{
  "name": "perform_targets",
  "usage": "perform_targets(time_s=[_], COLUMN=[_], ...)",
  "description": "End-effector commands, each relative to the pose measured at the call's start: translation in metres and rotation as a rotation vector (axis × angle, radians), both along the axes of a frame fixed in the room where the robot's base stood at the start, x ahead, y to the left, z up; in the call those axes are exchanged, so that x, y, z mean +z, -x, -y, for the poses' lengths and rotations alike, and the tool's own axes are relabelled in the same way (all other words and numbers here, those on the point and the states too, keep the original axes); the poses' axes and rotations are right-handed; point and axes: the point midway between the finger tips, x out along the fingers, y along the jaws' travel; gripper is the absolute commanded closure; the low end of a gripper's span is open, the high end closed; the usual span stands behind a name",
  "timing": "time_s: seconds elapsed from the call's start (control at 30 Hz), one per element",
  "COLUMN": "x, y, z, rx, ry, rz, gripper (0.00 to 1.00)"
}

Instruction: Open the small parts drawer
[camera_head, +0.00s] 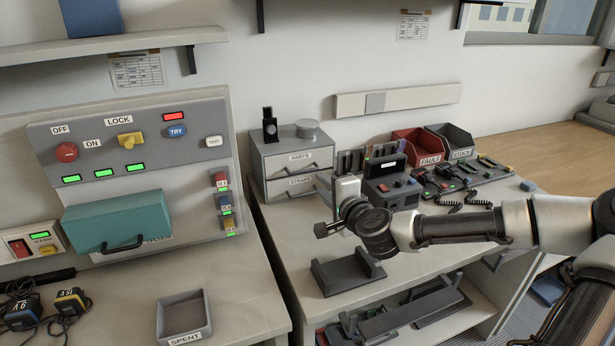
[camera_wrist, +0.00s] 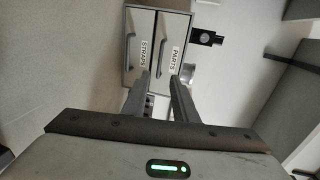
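A grey two-drawer cabinet (camera_head: 262,170) stands against the wall on the bench in the head view. Its upper drawer, labelled PARTS (camera_head: 300,158), and lower drawer, labelled STRAPS (camera_head: 299,182), both look closed. In the wrist view the cabinet appears turned on its side, with the PARTS drawer (camera_wrist: 172,35) to the right of the STRAPS drawer (camera_wrist: 140,35). My gripper (camera_head: 319,183) is in front of the cabinet, near the STRAPS drawer's right side. In the wrist view my gripper (camera_wrist: 160,76) has its fingers apart with nothing between them, and points toward the drawer fronts.
A dark radio unit (camera_head: 392,185) and the FAULT bin (camera_head: 416,148) stand right of the cabinet. An empty grey cradle (camera_head: 347,275) sits below my wrist. A control panel (camera_head: 135,145) is at left. A black knobbed device (camera_head: 269,128) and round lid (camera_head: 307,128) sit atop the cabinet.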

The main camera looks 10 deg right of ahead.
Motion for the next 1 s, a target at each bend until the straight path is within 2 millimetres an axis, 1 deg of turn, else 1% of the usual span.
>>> perform_targets(time_s=[0.03,0.3,0.4,0.5,0.6,0.7,0.97,1.0], x=[-0.004,-0.017,-0.020,-0.022,-0.024,-0.025,-0.025,-0.025], y=[-0.012,-0.068,-0.085,-0.098,-0.107,-0.111,-0.112,-0.112], z=[-0.004,-0.015,-0.018,-0.021,-0.022,-0.023,-0.023,-0.023], rx=[0.002,0.002,0.002,0.003,0.002,0.002,0.002,0.002], ry=[-0.001,0.000,0.001,0.001,0.001,0.002,0.002,0.002], rz=[0.002,0.000,0.000,0.000,-0.001,-0.001,-0.002,-0.001], gripper=[0.74,0.74,0.74,0.74,0.74,0.74,0.74,0.77])
